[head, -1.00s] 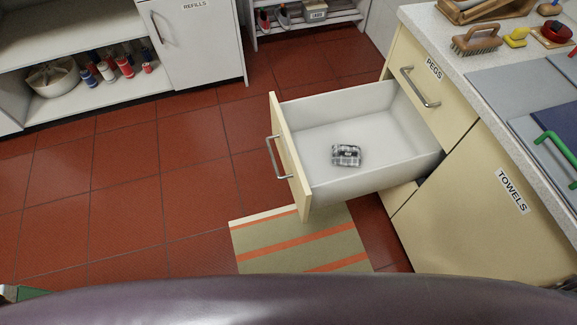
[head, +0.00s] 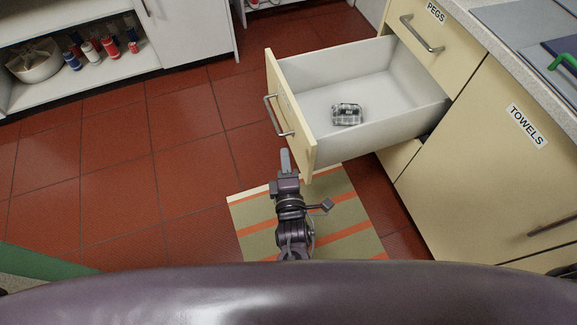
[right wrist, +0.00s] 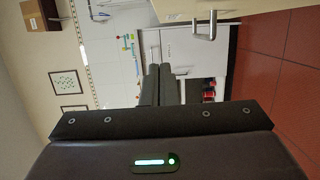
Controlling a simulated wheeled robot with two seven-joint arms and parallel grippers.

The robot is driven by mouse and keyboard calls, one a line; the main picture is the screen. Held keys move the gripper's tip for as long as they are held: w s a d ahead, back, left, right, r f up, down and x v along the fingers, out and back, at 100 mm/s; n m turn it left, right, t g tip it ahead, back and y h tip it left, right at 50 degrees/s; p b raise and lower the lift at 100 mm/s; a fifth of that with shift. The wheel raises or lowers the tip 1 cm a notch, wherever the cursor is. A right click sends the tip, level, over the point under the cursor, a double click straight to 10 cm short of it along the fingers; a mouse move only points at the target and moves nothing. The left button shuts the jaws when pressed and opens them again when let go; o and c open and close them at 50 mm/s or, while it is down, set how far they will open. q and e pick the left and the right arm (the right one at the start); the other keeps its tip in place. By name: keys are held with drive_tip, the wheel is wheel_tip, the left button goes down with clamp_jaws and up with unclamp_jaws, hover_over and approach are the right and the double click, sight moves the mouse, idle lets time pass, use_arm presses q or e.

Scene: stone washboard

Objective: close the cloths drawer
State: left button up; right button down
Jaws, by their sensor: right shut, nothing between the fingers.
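The open drawer (head: 318,148) sticks out of the cream cabinet below the PEGS drawer (head: 412,38). A folded checked cloth (head: 346,114) lies on its white floor. Its front has a metal bar handle (head: 277,116), which faces left in the head view. A handle (right wrist: 204,26) also shows at the top of the right wrist view. My right gripper (head: 285,158) is shut and empty, in front of and below the drawer front's near end, apart from the handle in the picture. Its closed fingers (right wrist: 160,84) show in the right wrist view. My left gripper is not in view.
A striped mat (head: 350,213) lies on the red tiled floor under the drawer. The TOWELS cabinet front (head: 470,170) stands at right. A white shelf unit with a bowl (head: 35,62) and several spools stands at back left. The floor left of the drawer is clear.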

sight(298, 120)
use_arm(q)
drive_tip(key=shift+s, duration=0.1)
use_arm(e)
drive_tip(key=w+d, duration=0.3)
drive_tip(key=w, duration=0.4)
drive_tip(key=shift+d, duration=0.2)
drive_tip(key=shift+d, duration=0.15)
